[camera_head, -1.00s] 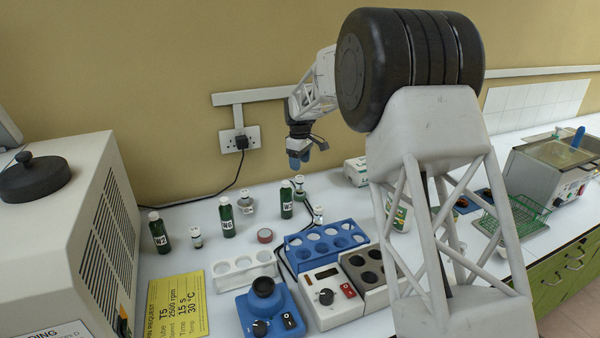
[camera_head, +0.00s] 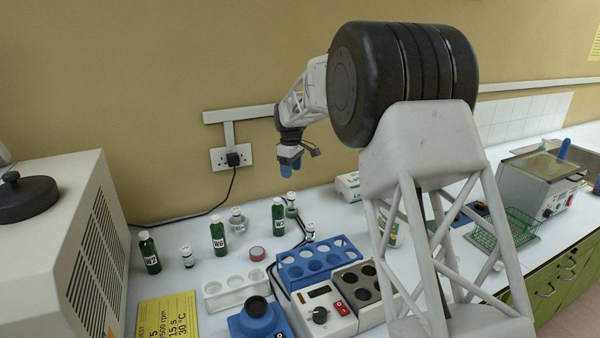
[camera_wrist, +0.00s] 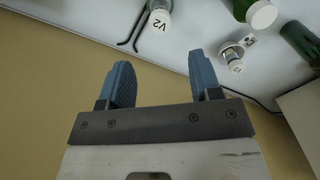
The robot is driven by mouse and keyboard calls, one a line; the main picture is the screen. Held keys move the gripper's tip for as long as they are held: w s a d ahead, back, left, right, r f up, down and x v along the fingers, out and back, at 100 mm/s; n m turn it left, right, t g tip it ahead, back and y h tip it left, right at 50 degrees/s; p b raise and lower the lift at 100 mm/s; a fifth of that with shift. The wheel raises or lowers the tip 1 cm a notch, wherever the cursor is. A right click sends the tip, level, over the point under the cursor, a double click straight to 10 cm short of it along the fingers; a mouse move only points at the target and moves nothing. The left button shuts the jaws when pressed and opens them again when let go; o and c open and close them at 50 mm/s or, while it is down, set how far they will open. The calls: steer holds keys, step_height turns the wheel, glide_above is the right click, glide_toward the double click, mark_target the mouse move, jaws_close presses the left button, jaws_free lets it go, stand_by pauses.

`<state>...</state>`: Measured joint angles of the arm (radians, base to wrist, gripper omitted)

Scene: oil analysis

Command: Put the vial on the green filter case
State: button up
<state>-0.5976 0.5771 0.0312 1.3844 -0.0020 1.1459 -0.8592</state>
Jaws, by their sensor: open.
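My gripper (camera_head: 290,165) is open and empty, pointing down above the back of the bench near the wall. Its blue fingers (camera_wrist: 158,85) show apart in the wrist view. Several small white-capped vials stand on the bench. One vial (camera_head: 291,199) is below my gripper, with something green at its base; I cannot tell whether this is the green filter case. A cap marked V2 (camera_wrist: 159,20) is ahead of the fingers in the wrist view. Another vial (camera_head: 237,216) stands at a pale round piece. More vials stand by the blue rack (camera_head: 311,232) and at the left (camera_head: 187,258).
Tall green bottles (camera_head: 218,237) stand close to the vials, including one marked W6 (camera_head: 278,216). A blue rack (camera_head: 345,245), a white rack (camera_head: 212,288) and a heater block (camera_head: 327,314) fill the front.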

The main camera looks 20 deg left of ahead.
stand_by(0.3)
steer(key=s+d+r+m, duration=0.3)
steer(key=s+d+r, duration=0.25)
steer(key=d, duration=0.65)
steer(key=s+d+r+m+t, duration=0.15)
steer(key=s+d+r, duration=0.45)
steer(key=d, duration=0.6)
steer(key=s+d+r+m, duration=0.4)
steer(key=s+d, duration=0.4)
steer(key=d, duration=0.5)
steer(key=s+d+f+m, duration=0.1)
steer(key=s+d+m, duration=0.3)
steer(key=s+d, duration=1.1)
steer(key=s+d+f+m, duration=0.2)
steer(key=s+f, duration=0.1)
steer(key=s, duration=0.6)
steer(key=s+d+f+m+t, duration=0.1)
steer(key=s+d+f+m, duration=0.1)
steer(key=s, duration=0.8)
step_height(320, 180, down, 2)
steer(key=shift+s+d+f, duration=0.15)
steer(key=shift+d+f, duration=0.05)
steer(key=shift+d, duration=0.35)
